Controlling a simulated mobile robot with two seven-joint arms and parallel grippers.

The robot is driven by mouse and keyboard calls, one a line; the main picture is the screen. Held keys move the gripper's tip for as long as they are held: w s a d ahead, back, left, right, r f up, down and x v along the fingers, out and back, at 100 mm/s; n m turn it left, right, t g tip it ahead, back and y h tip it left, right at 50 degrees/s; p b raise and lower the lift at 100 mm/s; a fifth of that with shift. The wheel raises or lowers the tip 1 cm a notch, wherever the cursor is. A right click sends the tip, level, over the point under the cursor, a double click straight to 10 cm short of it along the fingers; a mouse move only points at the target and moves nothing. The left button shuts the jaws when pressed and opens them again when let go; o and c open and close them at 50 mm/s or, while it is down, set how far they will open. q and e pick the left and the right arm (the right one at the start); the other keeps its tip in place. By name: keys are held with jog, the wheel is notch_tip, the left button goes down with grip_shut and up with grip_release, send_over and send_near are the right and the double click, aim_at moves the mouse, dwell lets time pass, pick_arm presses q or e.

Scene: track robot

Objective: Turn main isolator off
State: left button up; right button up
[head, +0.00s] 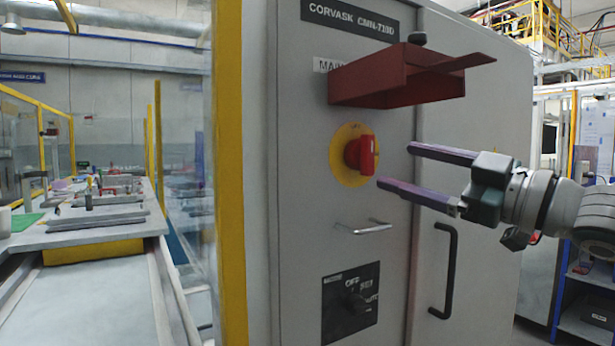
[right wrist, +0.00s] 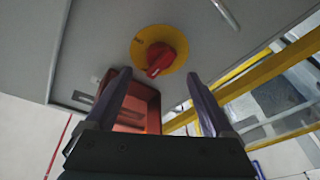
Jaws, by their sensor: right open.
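The main isolator is a red rotary handle (head: 362,155) on a round yellow plate (head: 343,172), on the front of a grey cabinet. In the head view the handle stands roughly upright. My right gripper (head: 395,167) is open and empty, just to the right of the handle, with its two purple-grey fingers pointing at the cabinet. In the right wrist view the red handle (right wrist: 160,58) lies ahead of and between the open fingers (right wrist: 158,82), apart from them. My left gripper is not in view.
A red box-like guard (head: 385,92) juts out above the handle and partly covers the label. Below are a metal pull handle (head: 365,228) and a black selector panel (head: 350,303). A black door handle (head: 447,270) is at right. A yellow post (head: 229,170) stands left.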

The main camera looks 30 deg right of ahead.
jog(key=shift+v, duration=1.85)
jog(key=s+a+f+m+g+h+p, duration=0.2)
jog(key=s+a+f+m+g+h, duration=0.1)
jog(key=f, duration=0.5)
jog(key=s+a+f+m+g+h+p, duration=0.1)
jog(key=s+a+f+m+g+h, duration=0.2)
jog(key=f, duration=0.4)
jog(key=s+a+f+m+g+p, duration=0.1)
jog(key=s+a+f+g, duration=0.2)
jog(key=s+a+g, duration=0.45)
jog(key=s+a+f+m+g+p, duration=0.15)
jog(key=s+a, duration=0.25)
jog(key=s, duration=0.6)
notch_tip(320, 180, up, 37)
jog(key=p, duration=3.8)
jog(key=shift+d+g, duration=0.2)
jog(key=shift+g, duration=0.2)
